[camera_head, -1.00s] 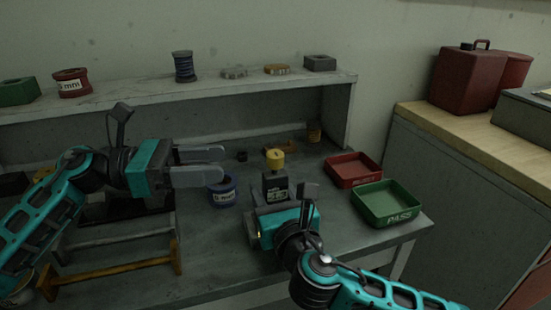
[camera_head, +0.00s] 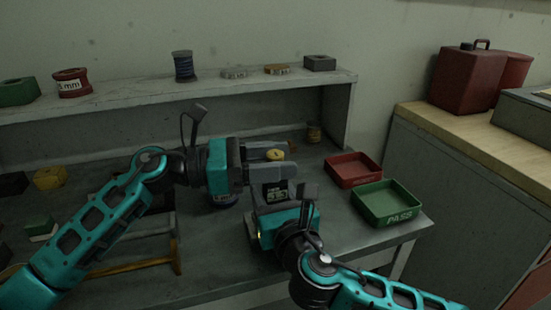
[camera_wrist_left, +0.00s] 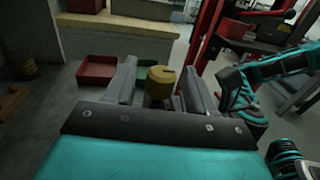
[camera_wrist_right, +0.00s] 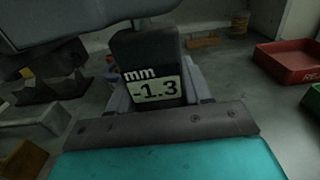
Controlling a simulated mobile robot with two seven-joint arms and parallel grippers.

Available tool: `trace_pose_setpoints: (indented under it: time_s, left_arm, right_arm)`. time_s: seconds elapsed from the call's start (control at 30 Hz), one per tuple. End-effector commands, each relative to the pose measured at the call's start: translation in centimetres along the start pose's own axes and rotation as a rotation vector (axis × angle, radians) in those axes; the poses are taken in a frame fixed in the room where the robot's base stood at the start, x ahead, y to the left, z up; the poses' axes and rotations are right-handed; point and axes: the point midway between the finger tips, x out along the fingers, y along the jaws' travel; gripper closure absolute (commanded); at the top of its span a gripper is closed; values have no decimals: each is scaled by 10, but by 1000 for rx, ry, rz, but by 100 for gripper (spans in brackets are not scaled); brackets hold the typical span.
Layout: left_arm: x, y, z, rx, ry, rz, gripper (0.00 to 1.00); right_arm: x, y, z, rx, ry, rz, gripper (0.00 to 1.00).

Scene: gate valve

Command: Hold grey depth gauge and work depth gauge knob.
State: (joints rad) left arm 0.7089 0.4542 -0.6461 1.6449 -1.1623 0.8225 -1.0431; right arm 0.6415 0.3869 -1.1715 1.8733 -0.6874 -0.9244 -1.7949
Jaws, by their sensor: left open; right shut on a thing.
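The grey depth gauge (camera_head: 276,194) stands on the bench, its display reading -1.3 mm in the right wrist view (camera_wrist_right: 152,84). My right gripper (camera_head: 270,196) is shut on the gauge body. The yellow depth gauge knob (camera_head: 275,155) is on top of the gauge. My left gripper (camera_head: 270,160) is open, with its fingers on either side of the knob. In the left wrist view the knob (camera_wrist_left: 160,82) sits between the two open fingers; I cannot tell whether they touch it.
A red REJECT tray (camera_head: 353,170) and a green PASS tray (camera_head: 386,204) lie right of the gauge. A blue spool is mostly hidden behind my left gripper. A shelf (camera_head: 180,92) with several small items runs along the back. A yellow-brown bar (camera_head: 130,266) is at the front left.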

Motion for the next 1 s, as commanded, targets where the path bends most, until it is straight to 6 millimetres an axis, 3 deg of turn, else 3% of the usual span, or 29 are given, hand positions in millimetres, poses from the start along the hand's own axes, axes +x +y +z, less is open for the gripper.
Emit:
trace_pose_setpoints:
  time_s: [0.27, 0.8, 1.0]
  left_arm:
    - [1, 0, 0, 0, 0, 0, 46]
    - [1, 0, 0, 0, 0, 1, 96]
    - [1, 0, 0, -1, 2, 14, 96]
  right_arm:
    - [0, 0, -1, 0, 2, 0, 90]
    - [0, 0, -1, 0, 2, 0, 90]
    - [0, 0, -1, 0, 2, 0, 90]
